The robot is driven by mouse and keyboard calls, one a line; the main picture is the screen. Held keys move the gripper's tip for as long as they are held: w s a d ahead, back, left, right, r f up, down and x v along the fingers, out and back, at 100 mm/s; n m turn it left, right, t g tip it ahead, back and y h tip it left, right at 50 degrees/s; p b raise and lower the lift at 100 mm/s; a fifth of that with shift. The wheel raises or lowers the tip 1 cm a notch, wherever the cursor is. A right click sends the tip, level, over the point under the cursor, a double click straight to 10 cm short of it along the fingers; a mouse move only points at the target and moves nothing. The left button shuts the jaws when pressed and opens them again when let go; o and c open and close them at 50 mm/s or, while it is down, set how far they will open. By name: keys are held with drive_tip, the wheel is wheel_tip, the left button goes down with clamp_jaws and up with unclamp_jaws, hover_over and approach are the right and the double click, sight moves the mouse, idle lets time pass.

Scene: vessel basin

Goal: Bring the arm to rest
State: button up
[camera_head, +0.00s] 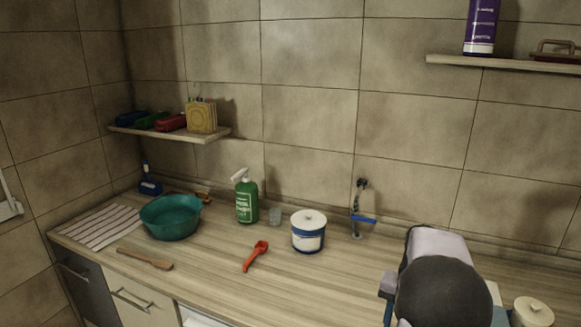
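Part of my arm (440,285) shows at the lower right, as a dark rounded joint and a pale link over the counter. It hides the part of the counter behind it. The fingers of my gripper do not show, so I cannot see whether they hold anything. The wooden counter (210,285) runs along the tiled wall. On it are a teal basin (170,218), a green spray bottle (246,200), a white tub with a blue band (308,233) and a red tool (256,256).
A blue-handled tap (361,218) stands at the wall. A wooden utensil (146,258) lies before the basin, near a striped mat (98,226). A white lidded jar (533,312) is right of my arm. Shelves (500,63) hang on the wall. The counter's front middle is clear.

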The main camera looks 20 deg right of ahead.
drive_tip(key=a+f+n, duration=0.1)
drive_tip(key=a+n, duration=0.4)
drive_tip(key=a, duration=1.2)
drive_tip(key=s+a+f+n, duration=0.2)
drive_tip(key=s+a, duration=0.2)
drive_tip(key=a, duration=0.2)
drive_tip(key=s+a+f+n, duration=0.1)
drive_tip(key=s+a+n, duration=0.2)
drive_tip(key=a, duration=0.4)
drive_tip(key=shift+s+f, duration=0.35)
drive_tip(key=shift+f, duration=0.05)
drive_tip(key=shift+c, duration=0.5)
